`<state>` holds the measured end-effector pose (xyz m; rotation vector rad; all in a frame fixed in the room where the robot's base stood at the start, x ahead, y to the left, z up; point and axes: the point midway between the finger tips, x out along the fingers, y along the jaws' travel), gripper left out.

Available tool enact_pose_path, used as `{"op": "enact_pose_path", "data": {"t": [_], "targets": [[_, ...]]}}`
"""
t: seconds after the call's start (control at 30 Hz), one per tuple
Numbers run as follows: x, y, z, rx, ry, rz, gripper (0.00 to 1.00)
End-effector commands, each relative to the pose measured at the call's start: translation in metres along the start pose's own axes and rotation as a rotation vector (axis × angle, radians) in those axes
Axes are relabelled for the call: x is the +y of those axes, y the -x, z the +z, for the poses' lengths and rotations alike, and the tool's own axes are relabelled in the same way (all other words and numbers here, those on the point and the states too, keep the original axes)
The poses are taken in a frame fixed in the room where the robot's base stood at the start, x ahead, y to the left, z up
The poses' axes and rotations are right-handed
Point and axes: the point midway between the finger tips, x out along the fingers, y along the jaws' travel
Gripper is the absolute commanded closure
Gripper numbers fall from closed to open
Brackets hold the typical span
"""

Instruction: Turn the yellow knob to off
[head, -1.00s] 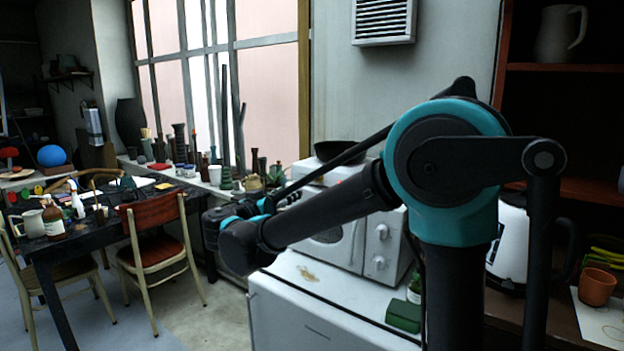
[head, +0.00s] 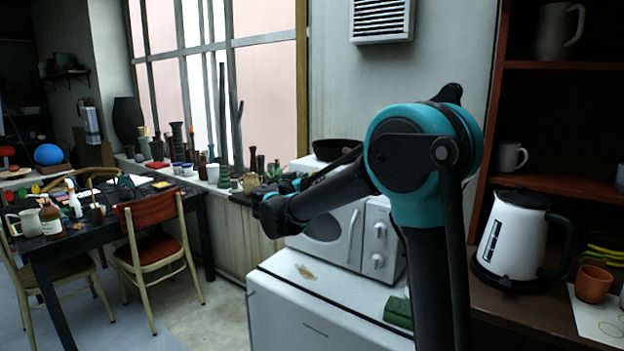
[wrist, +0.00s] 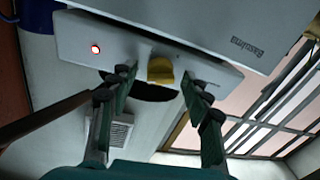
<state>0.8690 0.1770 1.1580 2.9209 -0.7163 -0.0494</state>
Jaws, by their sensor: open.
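The yellow knob (wrist: 160,70) sits on the front panel of a white appliance (wrist: 215,72) in the wrist view. It looks like a short block with a flat face. A red lit lamp (wrist: 95,49) is on the same panel, to the left of the knob. My gripper (wrist: 158,80) is open, with one green finger on each side of the knob and visible gaps between. I cannot tell whether the fingertips reach past the knob's face. In the head view my gripper (head: 272,182) is small and partly hidden by my arm, and the knob does not show.
A white microwave (head: 325,238) stands on a white cabinet (head: 300,310). A dark bowl (head: 335,149) is above it. A windowsill with several pots (head: 213,172) lies behind. A white kettle (head: 515,235) stands on the right. A chair (head: 152,248) and dark table are at left.

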Motion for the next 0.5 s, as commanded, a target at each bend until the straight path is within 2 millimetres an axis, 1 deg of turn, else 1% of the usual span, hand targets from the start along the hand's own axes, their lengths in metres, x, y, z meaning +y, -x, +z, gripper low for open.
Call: {"op": "enact_pose_path", "data": {"t": [0.3, 0.5], "targets": [[0.0, -0.0025, 0.0, 0.0, 0.0, 0.0, 0.51], [0.0, -0.0024, 0.0, 0.0, 0.0, 0.0, 0.76]]}}
